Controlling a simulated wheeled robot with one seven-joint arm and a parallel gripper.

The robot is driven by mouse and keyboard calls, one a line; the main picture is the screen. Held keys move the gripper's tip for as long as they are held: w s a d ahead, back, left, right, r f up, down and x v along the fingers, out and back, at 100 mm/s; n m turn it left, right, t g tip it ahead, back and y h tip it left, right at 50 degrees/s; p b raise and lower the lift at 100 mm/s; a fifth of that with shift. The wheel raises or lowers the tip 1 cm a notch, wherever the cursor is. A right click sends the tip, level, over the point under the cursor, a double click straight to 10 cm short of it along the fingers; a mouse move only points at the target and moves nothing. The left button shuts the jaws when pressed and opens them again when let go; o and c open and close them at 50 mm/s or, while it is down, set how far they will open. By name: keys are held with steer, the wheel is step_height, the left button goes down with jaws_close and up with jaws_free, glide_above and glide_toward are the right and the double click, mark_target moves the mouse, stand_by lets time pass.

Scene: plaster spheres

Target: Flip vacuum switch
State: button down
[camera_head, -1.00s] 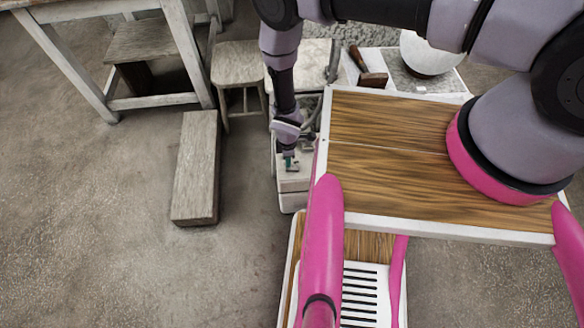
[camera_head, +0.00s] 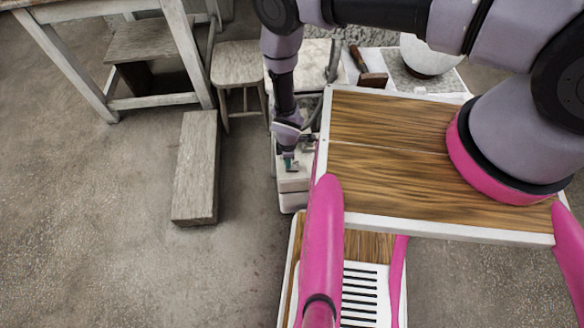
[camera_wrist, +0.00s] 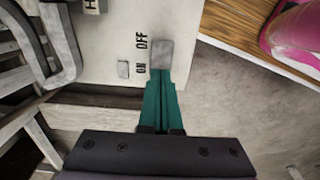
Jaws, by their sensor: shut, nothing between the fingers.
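The vacuum is a white box (camera_head: 292,186) beside the left edge of my wooden tray top. In the wrist view its pale panel (camera_wrist: 105,40) carries the sideways words ON and OFF. A small grey square knob (camera_wrist: 123,69) sits beside ON. My gripper (camera_wrist: 162,76) is shut and empty, its teal fingers together over the panel's edge. A larger grey block (camera_wrist: 162,54) shows right at the fingertips, beside the labels; I cannot tell whether it is the switch or touches the fingers. In the head view my gripper (camera_head: 290,163) is low over the box.
A grey bent tube (camera_wrist: 60,45) lies left of the panel in the wrist view. A wooden stool (camera_head: 238,65) and a long wooden block (camera_head: 196,168) stand to the left. A white sphere (camera_head: 430,55) is at the back right.

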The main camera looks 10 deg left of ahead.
steer(key=shift+f, duration=0.5)
steer(key=shift+r, duration=3.55)
